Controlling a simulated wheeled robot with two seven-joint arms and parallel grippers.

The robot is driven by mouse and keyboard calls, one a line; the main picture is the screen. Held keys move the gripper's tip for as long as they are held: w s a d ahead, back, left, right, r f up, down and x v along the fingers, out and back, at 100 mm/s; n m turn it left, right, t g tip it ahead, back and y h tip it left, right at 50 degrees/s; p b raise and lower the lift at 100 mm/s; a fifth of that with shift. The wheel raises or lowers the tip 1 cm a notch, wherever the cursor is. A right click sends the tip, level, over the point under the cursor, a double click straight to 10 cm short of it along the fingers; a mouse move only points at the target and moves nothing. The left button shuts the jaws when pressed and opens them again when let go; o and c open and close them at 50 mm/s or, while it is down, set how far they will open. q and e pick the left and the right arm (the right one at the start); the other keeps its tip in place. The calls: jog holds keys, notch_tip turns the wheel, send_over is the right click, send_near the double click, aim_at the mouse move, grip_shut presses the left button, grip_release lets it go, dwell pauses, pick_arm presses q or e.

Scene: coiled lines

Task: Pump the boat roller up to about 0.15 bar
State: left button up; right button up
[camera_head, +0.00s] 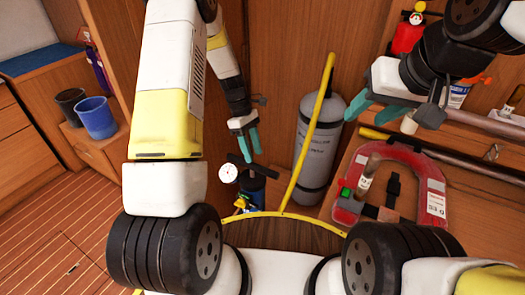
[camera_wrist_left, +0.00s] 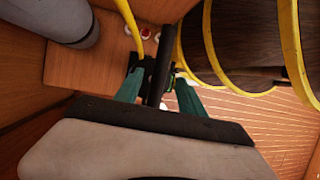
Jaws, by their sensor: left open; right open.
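The boat roller appears to be the grey cylinder (camera_head: 318,150) standing upright against the wooden wall; part of it shows at the upper left of the left wrist view (camera_wrist_left: 60,20). A pump with a blue-black body (camera_head: 255,190) stands low to its left, with a black crossbar handle (camera_head: 240,164) on top. A white round gauge (camera_head: 229,173) sits beside the pump; its reading is too small to tell. My left gripper (camera_head: 250,155) is open just above the handle. In the left wrist view, the black handle bar (camera_wrist_left: 160,65) lies between its teal fingertips. My right gripper (camera_head: 359,97) is open and empty, away from the pump.
A yellow pole or hose (camera_head: 310,130) slants in front of the cylinder. A red horseshoe lifebuoy (camera_head: 432,190) lies on the right bench. A red extinguisher (camera_head: 407,35) hangs behind my right arm. Blue (camera_head: 96,118) and dark (camera_head: 70,105) cups stand at left.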

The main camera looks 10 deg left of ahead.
aim_at(258, 169)
pick_arm(q)
jog(key=x, duration=0.7)
grip_shut()
dwell(1.3)
